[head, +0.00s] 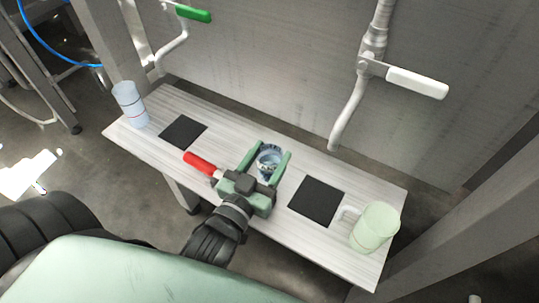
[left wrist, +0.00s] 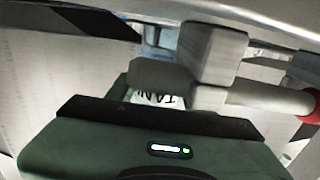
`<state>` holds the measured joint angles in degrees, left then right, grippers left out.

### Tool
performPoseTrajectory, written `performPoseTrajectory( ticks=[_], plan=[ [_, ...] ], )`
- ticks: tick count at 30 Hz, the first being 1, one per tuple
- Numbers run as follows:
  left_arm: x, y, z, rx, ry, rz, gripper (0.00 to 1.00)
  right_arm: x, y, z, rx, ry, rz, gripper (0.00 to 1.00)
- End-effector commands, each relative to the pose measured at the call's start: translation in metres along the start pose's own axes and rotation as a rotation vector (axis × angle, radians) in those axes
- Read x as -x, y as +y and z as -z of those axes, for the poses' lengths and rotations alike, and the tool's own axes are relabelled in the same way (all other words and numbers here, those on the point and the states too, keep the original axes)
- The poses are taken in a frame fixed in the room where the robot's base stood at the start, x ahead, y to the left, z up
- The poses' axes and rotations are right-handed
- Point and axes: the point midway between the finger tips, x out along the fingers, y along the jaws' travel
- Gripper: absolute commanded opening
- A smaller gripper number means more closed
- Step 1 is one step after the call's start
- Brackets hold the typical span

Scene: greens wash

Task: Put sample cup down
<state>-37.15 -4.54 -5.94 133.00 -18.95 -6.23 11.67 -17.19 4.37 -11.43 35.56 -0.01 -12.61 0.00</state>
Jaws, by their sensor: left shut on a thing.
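My left gripper (head: 270,160) reaches over the pale board, with its green fingers on either side of a small blue-and-white cup (head: 268,158). The gripper is shut on this cup. It is between the two dark mats; I cannot tell whether its base touches the board. In the left wrist view a bluish part, probably the cup (left wrist: 158,37), shows beyond a grey block, and a white label (left wrist: 155,98) with dark upside-down letters shows below it. My right gripper is not in view.
A red handle (head: 201,163) with a grey block lies close over the gripper's left side. The board (head: 250,135) carries a left dark mat (head: 184,132), a right dark mat (head: 317,201), a clear bluish cup (head: 130,104) and a pale green mug (head: 375,228). A white-handled pipe (head: 417,82) hangs behind.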

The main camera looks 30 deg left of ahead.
Motion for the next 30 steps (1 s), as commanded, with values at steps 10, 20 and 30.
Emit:
performPoseTrajectory(
  ticks=[10, 20, 30],
  plan=[
    [0.0, 0.0, -0.003, 0.0, -0.001, 0.0, 0.73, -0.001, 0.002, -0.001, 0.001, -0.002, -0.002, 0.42],
    [0.014, 0.0, -0.003, 0.001, -0.006, 0.0, 0.73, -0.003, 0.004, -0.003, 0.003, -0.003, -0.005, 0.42],
    [0.082, 0.0, -0.003, 0.001, -0.008, 0.001, 0.73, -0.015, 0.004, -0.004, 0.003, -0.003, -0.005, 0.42]
  ],
)
